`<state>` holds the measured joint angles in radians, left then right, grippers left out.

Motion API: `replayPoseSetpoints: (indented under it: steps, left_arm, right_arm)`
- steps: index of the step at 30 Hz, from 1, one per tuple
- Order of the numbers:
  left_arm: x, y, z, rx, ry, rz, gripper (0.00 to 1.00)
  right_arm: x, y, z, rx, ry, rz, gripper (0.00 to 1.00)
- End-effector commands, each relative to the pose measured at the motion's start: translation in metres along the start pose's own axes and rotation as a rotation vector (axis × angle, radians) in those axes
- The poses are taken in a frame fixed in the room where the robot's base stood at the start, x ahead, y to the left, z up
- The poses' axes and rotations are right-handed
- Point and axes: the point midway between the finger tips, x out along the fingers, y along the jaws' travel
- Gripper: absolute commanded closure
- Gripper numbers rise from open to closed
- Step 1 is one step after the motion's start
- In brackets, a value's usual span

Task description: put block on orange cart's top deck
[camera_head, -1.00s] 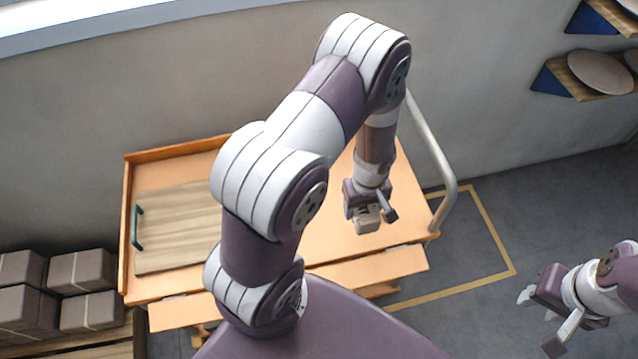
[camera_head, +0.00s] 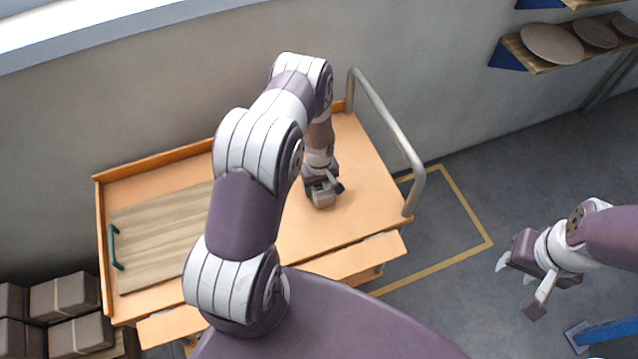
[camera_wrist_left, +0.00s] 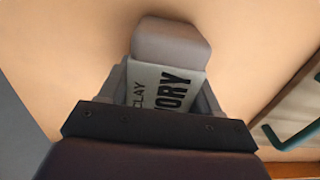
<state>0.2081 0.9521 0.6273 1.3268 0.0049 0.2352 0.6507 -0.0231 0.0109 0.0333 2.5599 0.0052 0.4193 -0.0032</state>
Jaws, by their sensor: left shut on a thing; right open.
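The orange cart (camera_head: 365,185) stands against the wall in the head view, its top deck bare on the right side. My left gripper (camera_head: 322,190) is over that right part of the deck and is shut on the block (camera_head: 322,201), a small grey-brown piece. In the left wrist view the block (camera_wrist_left: 170,45) sits between the fingers, with a white label that reads "CLAY" and "IVORY", and the deck (camera_wrist_left: 60,60) fills the background. I cannot tell whether the block touches the deck. My right gripper (camera_head: 518,285) is open and empty over the floor at the right.
A wooden board with a green handle (camera_head: 160,235) lies on the deck's left part. A grey rail (camera_head: 395,130) rises at the cart's right end. Strapped brown blocks (camera_head: 65,295) are stacked at the lower left. Wall shelves with plates (camera_head: 552,43) are at the upper right.

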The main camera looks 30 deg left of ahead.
Motion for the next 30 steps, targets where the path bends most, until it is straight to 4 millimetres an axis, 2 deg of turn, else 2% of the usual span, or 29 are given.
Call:
replayPoseSetpoints:
  steps: [8,9,11,19,21,23,26,30]
  left_arm:
    - [0.004,0.001,-0.001,0.000,0.002,0.001,0.96]
    - [0.003,0.000,0.000,0.000,0.000,0.000,0.27]
    - [0.003,0.000,0.000,0.000,0.000,0.000,0.11]
    - [0.002,0.000,0.000,0.000,0.000,0.000,0.11]
    - [-0.004,0.000,0.000,0.000,0.001,0.000,0.11]
    - [-0.007,0.001,-0.001,0.000,0.002,0.002,0.11]
    - [-0.026,0.001,-0.001,0.000,0.004,0.003,0.11]
    - [-0.061,0.001,-0.001,0.000,0.004,0.003,0.11]
  right_arm:
    - [0.005,0.000,0.001,0.000,0.000,0.000,0.57]
    - [0.004,0.000,0.001,0.000,0.000,0.000,0.57]
    - [0.003,0.000,0.001,0.000,0.000,0.000,0.57]
    - [0.003,0.000,0.000,0.000,0.000,0.000,0.57]
    - [-0.003,0.000,0.000,0.000,0.000,0.000,0.57]
    - [0.001,0.000,0.000,0.000,0.000,0.000,0.57]
    - [0.003,0.000,0.000,0.000,0.000,0.000,0.57]
    - [0.006,0.000,0.001,0.000,0.000,0.000,0.57]
